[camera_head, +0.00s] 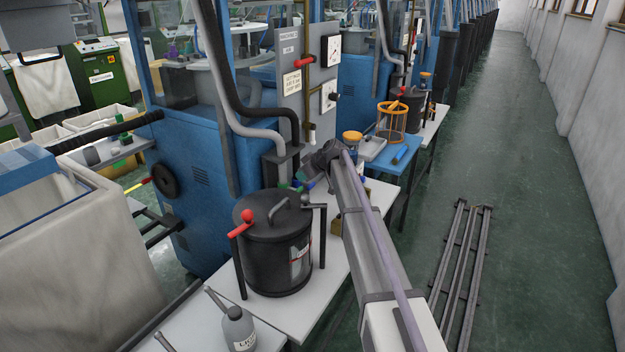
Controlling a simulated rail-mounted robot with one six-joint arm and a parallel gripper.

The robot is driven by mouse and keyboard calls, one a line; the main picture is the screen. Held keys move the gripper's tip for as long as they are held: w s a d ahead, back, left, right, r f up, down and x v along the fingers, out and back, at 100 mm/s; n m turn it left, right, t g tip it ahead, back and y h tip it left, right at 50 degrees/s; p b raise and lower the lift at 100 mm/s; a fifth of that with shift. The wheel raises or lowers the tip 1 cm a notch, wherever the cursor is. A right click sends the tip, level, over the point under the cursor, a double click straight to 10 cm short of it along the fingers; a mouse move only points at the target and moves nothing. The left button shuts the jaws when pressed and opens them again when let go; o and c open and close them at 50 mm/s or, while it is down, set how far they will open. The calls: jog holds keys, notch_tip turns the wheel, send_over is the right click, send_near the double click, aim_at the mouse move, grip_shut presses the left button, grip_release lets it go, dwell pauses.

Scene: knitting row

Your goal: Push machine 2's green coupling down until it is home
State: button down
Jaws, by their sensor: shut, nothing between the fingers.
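My arm reaches in from the lower right, and my gripper (310,179) is at its far end, just behind the black lidded drum. The gripper is small here and looks shut, with nothing visible in it. A small green piece (284,186), probably the green coupling, shows just left of the gripper, near the foot of the dark hoses on the blue machine (205,150). The drum lid and gripper partly hide this spot. I cannot tell whether the gripper touches the green piece or how far down it sits.
The black drum (270,265) with a red-knobbed lever (246,216) stands on a white table (318,300) close to the gripper. A grey bottle (238,328) stands in front. A blue table (385,152) is beyond. Metal rails (462,250) lie on the green floor; the right aisle is otherwise clear.

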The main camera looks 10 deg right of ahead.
jog(key=shift+f+b, duration=1.2)
jog(key=shift+f, duration=0.75)
jog(key=shift+f, duration=0.1)
notch_tip(320, 180, down, 3)
jog(key=b, duration=0.3)
jog(key=shift+s+f+b, duration=0.1)
jog(key=shift+f+b, duration=0.05)
jog(key=shift+b, duration=0.15)
jog(key=p, duration=0.6)
send_near(298, 188)
jog(key=w+a+f, duration=0.2)
jog(key=w+a, duration=0.1)
jog(key=p+v, duration=0.5)
jog(key=v, duration=0.3)
jog(key=shift+s+d+f, duration=0.3)
jog(key=shift+s+f, duration=0.05)
jog(key=shift+s, duration=0.05)
